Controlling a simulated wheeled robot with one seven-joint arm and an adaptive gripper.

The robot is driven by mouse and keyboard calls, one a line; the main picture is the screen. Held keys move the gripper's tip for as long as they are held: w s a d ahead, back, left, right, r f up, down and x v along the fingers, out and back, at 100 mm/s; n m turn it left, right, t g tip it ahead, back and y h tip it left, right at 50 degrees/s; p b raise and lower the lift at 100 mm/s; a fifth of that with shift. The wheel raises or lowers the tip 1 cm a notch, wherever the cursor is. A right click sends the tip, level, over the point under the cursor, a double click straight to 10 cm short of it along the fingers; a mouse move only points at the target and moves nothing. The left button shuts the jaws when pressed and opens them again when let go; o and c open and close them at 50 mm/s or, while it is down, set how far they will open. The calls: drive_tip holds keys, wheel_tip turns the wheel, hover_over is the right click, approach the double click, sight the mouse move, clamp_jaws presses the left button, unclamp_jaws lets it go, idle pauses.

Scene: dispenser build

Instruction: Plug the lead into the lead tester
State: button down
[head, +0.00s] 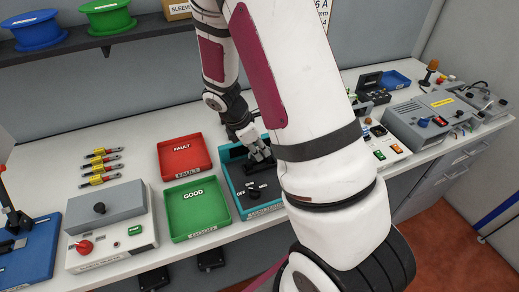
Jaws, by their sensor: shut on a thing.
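The lead tester (236,183), a teal box with a dark top panel marked OFF, stands on the bench just left of my large white arm link. My gripper (262,157) is over the rear part of this panel and points down at it. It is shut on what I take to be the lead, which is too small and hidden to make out. I cannot tell whether the held end touches a socket. Several more leads with yellow and red parts (101,167) lie in a column on the bench at the left. My arm hides the tester's right side.
A red FAULT tray (163,163) and a green GOOD tray (174,226) stand left of the tester. A grey box with a red knob (68,248) and a blue fixture (25,268) are at the left. Grey machines (400,118) stand at the right. A shelf (130,37) with spools hangs behind.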

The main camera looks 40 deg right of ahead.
drive_tip(key=shift+f, duration=0.35)
idle(0.7)
drive_tip(key=c, duration=1.6)
unclamp_jaws()
drive_tip(key=shift+o, duration=0.7)
drive_tip(key=shift+o, duration=1.4)
drive_tip(key=shift+r, duration=0.1)
drive_tip(key=shift+r+p, duration=1.3)
drive_tip(key=shift+r, duration=2.1)
